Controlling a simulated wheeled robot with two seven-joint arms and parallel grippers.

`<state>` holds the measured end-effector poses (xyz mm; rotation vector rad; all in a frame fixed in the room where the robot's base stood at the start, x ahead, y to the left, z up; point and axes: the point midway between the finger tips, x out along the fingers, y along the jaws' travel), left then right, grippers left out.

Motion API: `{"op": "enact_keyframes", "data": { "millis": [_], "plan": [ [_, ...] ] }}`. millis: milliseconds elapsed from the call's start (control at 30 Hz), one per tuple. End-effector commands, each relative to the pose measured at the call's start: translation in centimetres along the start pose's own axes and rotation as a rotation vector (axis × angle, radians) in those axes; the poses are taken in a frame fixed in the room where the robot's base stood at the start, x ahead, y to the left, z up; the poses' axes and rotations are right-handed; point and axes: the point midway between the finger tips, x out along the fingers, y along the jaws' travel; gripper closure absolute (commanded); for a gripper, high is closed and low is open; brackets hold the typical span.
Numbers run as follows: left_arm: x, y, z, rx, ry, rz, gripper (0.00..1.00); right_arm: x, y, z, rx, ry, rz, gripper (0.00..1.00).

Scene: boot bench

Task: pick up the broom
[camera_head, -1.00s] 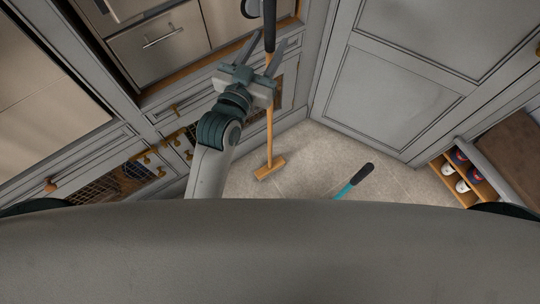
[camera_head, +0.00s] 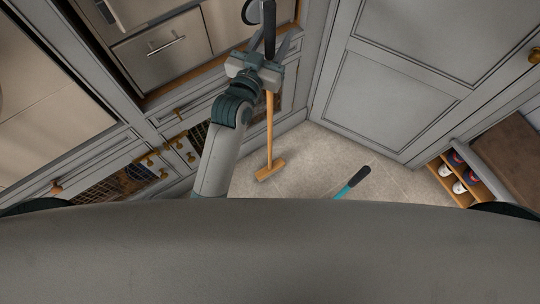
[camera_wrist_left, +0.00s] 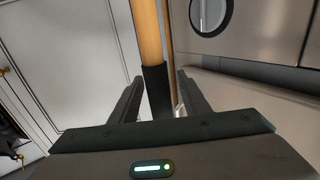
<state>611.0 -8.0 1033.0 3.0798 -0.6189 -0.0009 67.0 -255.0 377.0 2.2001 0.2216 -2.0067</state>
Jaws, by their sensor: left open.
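The broom has a wooden shaft (camera_head: 269,125), a black grip at its upper end (camera_head: 269,28) and a flat wooden head (camera_head: 270,171) near the floor. It stands upright beside the cabinets. My left gripper (camera_head: 271,44) is open, with its fingers on either side of the black grip. In the left wrist view, the broom's orange shaft (camera_wrist_left: 150,32) and black grip (camera_wrist_left: 157,88) run down between the open fingers of the left gripper (camera_wrist_left: 158,80), with a gap visible to each side. My right gripper is not in view.
A teal stick with a black handle (camera_head: 355,180) rises from the floor to the right. Drawers (camera_head: 160,45) and grey cabinet fronts are close on the left. A grey panelled door (camera_head: 380,100) stands behind, and a shoe rack (camera_head: 463,180) is at the far right.

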Motion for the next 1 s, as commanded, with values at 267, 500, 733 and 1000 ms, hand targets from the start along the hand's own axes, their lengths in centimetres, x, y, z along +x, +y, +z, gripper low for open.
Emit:
{"op": "enact_keyframes", "data": {
  "millis": [267,500,733,1000],
  "plan": [
    [0.56,-0.02,0.05,0.0,0.001,0.0,0.57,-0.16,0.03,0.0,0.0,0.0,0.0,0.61],
    [0.54,-0.01,0.06,0.0,0.0,0.0,0.57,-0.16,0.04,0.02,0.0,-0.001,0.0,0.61],
    [0.53,-0.01,0.06,0.0,0.0,0.0,1.0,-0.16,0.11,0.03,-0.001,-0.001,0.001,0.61],
    [0.55,-0.02,-0.14,0.0,0.004,-0.001,1.0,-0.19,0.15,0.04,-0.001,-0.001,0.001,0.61]
  ]
}}
